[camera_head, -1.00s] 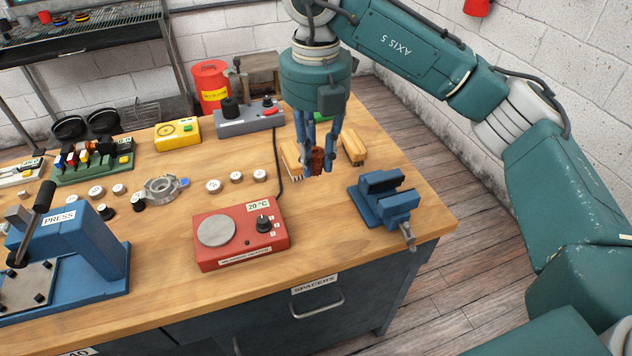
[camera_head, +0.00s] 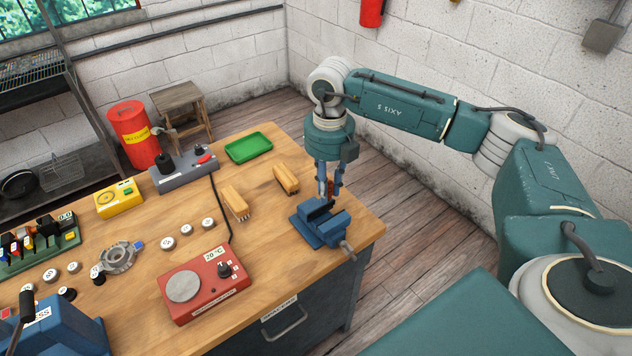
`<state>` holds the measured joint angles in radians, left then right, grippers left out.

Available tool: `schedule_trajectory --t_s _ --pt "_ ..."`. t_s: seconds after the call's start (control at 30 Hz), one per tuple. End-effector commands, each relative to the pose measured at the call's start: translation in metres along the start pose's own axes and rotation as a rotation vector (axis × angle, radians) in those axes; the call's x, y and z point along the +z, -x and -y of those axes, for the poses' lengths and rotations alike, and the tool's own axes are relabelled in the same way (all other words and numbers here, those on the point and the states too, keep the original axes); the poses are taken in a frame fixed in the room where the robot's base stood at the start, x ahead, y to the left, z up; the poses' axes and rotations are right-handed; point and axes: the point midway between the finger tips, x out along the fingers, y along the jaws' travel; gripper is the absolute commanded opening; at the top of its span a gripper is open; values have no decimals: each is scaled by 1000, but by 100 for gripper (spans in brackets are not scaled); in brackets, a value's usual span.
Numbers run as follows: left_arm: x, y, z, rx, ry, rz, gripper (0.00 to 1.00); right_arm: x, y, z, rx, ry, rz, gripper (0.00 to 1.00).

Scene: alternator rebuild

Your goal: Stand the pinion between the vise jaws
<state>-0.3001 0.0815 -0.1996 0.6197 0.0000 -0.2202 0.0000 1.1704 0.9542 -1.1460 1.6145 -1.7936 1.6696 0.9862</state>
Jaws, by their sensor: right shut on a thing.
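The blue vise (camera_head: 315,236) stands near the right front corner of the wooden bench, with its jaws facing up. My right gripper (camera_head: 330,196) points straight down just over the vise jaws. It is shut on the pinion (camera_head: 330,188), a small reddish-brown part mostly hidden between the fingers. I cannot tell whether the pinion touches the jaws or hangs just above them. My left gripper is not in view.
Two wooden brushes (camera_head: 286,180) (camera_head: 235,203) lie behind and left of the vise. A red heater plate (camera_head: 206,286) with a black cable stands to the left. A green tray (camera_head: 248,147) lies at the back. The bench's right edge (camera_head: 372,232) is close to the vise.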

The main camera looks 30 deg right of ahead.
Motion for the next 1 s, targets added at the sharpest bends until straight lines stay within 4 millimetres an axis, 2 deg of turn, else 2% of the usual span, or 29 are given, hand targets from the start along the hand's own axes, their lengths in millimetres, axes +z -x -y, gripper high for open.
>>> schedule_trajectory --t_s 0.5,1.0 --pt "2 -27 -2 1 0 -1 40 0 -43 0 0 -2 -1 0" --pt "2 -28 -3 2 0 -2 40 0 -46 0 0 -2 -1 0"
